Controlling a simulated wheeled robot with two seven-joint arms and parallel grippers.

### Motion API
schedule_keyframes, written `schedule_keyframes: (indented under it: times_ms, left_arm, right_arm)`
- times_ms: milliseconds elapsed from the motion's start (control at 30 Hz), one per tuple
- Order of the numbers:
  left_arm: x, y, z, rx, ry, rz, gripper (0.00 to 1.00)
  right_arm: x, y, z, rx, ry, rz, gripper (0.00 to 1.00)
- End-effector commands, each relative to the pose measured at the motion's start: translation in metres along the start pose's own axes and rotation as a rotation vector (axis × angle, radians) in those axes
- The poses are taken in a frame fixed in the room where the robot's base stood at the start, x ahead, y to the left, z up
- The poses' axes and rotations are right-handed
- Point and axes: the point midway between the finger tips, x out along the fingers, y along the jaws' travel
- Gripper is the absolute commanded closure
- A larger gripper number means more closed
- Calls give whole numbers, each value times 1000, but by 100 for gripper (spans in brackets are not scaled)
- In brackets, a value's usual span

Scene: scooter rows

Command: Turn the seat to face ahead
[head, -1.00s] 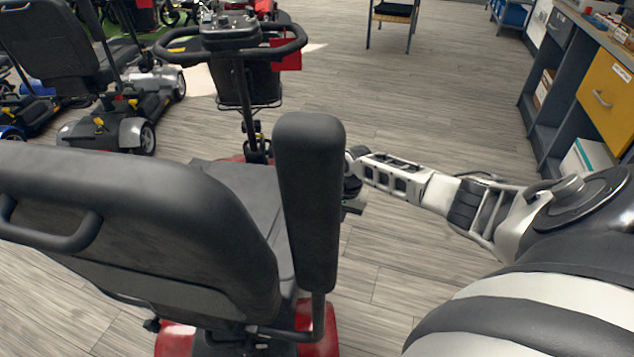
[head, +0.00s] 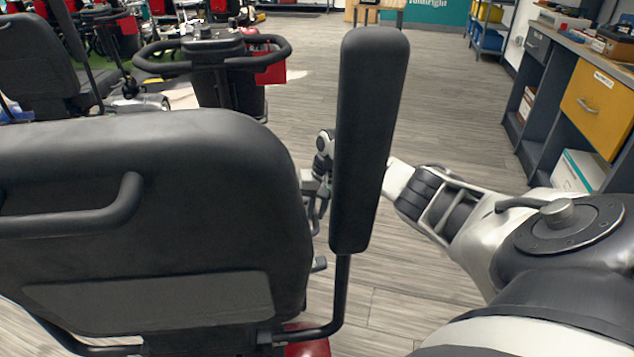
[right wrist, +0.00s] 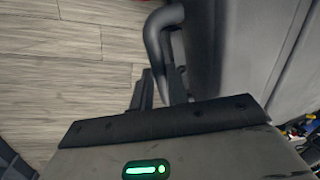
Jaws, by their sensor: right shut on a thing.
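The black scooter seat (head: 150,165) fills the lower left of the head view, seen from behind. Its backrest stands almost square to the view, toward the scooter's tiller (head: 212,60). The right armrest (head: 372,130) is upright and hides part of my right arm. My right gripper (head: 316,200) is low beside the seat's right side, partly hidden by the armrest. The right wrist view shows a dark curved bar (right wrist: 165,40) at my jaws, beside the grey seat side (right wrist: 240,50). The jaws are shut on this bar. My left gripper is out of view.
Other scooters stand at the far left, one with a dark seat (head: 35,60). A counter with a yellow drawer (head: 598,105) runs along the right. The wooden floor (head: 440,95) between scooter and counter is clear.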

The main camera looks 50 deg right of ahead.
Motion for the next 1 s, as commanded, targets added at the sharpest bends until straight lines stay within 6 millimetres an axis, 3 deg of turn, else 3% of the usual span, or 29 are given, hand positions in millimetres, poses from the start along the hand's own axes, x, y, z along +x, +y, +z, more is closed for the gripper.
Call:
schedule_keyframes:
  times_ms: [167, 200, 233, 267, 533, 667, 900, 1000]
  left_arm:
    - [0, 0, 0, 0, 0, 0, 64]
    - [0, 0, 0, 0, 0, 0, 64]
    - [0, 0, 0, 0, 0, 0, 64]
    - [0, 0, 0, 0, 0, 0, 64]
    - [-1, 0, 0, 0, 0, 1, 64]
    - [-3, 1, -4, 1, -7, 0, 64]
    - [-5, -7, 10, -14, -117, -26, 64]
    - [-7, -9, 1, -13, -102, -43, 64]
  right_arm:
    - [0, 1, 0, -1, 1, 2, 100]
    - [0, 1, 0, -1, 1, 2, 73]
    - [0, 1, 0, -1, 1, 2, 64]
    - [0, 1, 0, 0, 1, 2, 62]
    - [-1, 0, 0, 0, 0, 1, 62]
    - [-12, 0, 0, 1, 1, 0, 62]
    - [-64, 0, 0, 0, 3, 1, 62]
    - [-89, 0, 0, -1, 4, 1, 62]
